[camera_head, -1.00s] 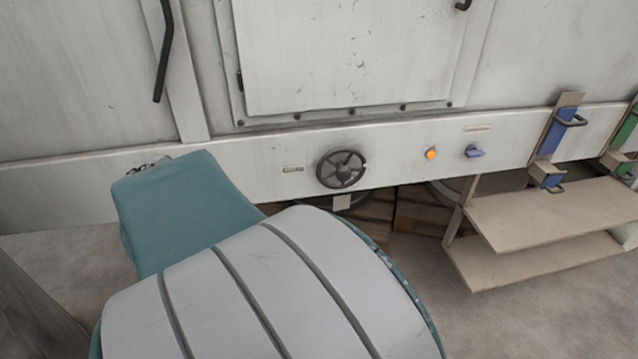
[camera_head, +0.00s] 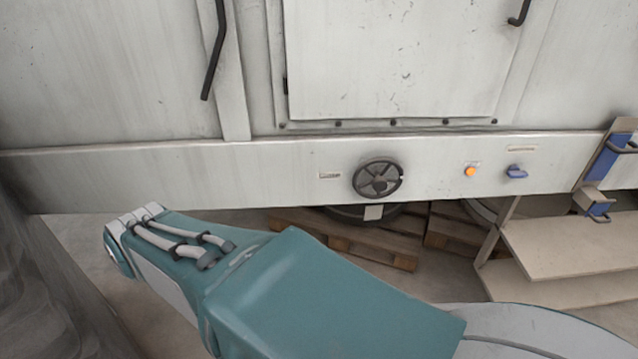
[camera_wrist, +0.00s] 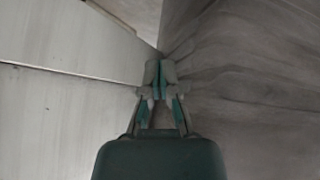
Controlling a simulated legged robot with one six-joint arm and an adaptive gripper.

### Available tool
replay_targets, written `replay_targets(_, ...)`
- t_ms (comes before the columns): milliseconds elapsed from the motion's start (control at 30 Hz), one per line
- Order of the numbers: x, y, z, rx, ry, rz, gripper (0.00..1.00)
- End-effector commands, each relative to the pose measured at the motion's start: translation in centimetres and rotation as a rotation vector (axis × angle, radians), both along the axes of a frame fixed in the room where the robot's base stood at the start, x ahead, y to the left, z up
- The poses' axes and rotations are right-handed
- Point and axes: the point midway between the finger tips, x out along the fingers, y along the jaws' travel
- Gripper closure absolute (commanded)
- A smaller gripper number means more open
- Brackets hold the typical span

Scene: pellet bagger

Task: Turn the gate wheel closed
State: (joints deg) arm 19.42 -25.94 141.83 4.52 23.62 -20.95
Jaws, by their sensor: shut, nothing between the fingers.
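The gate wheel (camera_head: 378,178) is a dark, spoked handwheel on the pale horizontal rail of the machine, in the middle of the head view. My gripper (camera_wrist: 160,72) shows in the wrist view with its fingertips together and nothing between them. It points toward a corner between a pale panel and a grey, creased surface. The wheel does not show in the wrist view. In the head view my arm lies below and left of the wheel, apart from it, and the gripper fingers are not visible there.
Wooden pallets (camera_head: 345,238) lie under the rail. A stepped shelf (camera_head: 570,245) with a blue-handled tool (camera_head: 604,160) stands at the right. A grey, creased surface (camera_head: 45,270) rises at the left.

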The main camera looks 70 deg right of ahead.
Motion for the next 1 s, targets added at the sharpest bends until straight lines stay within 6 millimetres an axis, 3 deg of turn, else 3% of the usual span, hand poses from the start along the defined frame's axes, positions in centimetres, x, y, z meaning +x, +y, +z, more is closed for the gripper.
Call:
replay_targets(267,1.6,-5.8,-2.0,-0.048,-0.06,-0.113,1.0)
replay_targets(367,1.8,-9.1,-2.9,-0.093,-0.081,-0.166,1.0)
replay_targets(467,1.2,-13.7,-4.3,-0.165,-0.099,-0.242,1.0)
replay_targets(567,-0.6,-19.5,-6.1,-0.271,-0.099,-0.337,1.0)
replay_targets(667,-3.7,-25.1,-8.0,-0.393,-0.071,-0.436,1.0)
replay_targets(800,-10.2,-31.7,-10.6,-0.572,0.019,-0.576,1.0)
replay_targets(900,-15.9,-35.2,-12.6,-0.694,0.122,-0.674,1.0)
replay_targets(1000,-21.6,-37.3,-14.3,-0.801,0.242,-0.754,1.0)
